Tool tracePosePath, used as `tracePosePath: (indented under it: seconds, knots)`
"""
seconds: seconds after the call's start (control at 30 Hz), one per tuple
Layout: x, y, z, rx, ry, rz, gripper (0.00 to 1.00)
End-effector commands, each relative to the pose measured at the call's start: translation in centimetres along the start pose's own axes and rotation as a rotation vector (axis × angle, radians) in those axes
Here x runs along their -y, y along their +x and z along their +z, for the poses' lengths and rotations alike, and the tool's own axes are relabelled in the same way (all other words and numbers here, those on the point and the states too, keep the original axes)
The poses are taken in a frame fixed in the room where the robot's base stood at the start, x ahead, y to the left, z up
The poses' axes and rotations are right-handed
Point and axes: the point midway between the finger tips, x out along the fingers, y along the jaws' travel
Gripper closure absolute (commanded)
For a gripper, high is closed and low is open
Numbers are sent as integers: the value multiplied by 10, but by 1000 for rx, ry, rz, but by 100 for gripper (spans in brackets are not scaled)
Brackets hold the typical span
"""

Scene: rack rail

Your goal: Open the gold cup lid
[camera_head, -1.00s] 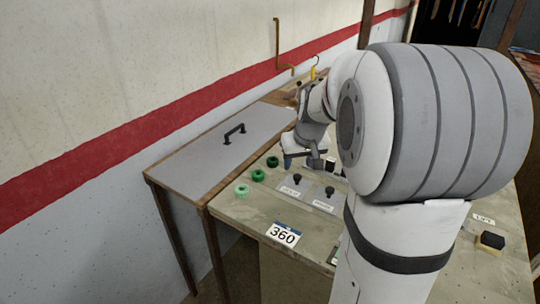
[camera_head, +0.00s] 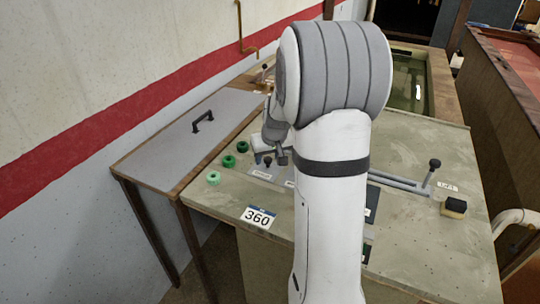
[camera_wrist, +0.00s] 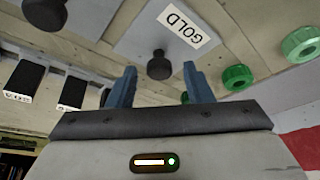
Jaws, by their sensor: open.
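The gold cup lid (camera_wrist: 130,36) is a grey plate labelled "GOLD" with a black knob (camera_wrist: 159,66). In the wrist view the knob stands between and just beyond the spread blue fingertips of my gripper (camera_wrist: 161,84), with space on both sides. My gripper is open and holds nothing. In the head view my gripper (camera_head: 269,158) is low over the front left of the bench, close to the black knob (camera_head: 267,162). The lid lies flat, partly seen there; my arm hides the lid beside it.
Green rings (camera_head: 228,161) lie left of the lid. A grey panel with a black handle (camera_head: 203,121) is further left. A lever (camera_head: 431,172) and a black-and-yellow block (camera_head: 454,208) are on the right.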

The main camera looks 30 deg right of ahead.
Motion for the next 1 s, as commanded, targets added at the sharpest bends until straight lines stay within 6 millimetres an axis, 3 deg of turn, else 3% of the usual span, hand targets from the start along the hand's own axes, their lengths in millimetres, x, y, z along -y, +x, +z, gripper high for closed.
tracePosePath:
  seconds: [0.07, 0.6, 1.0]
  knots:
    - [0, 0, 0, 0, 0, 0, 55]
    - [-1, 0, 0, 0, 1, 0, 99]
    - [-3, -2, 7, 0, 14, 6, 100]
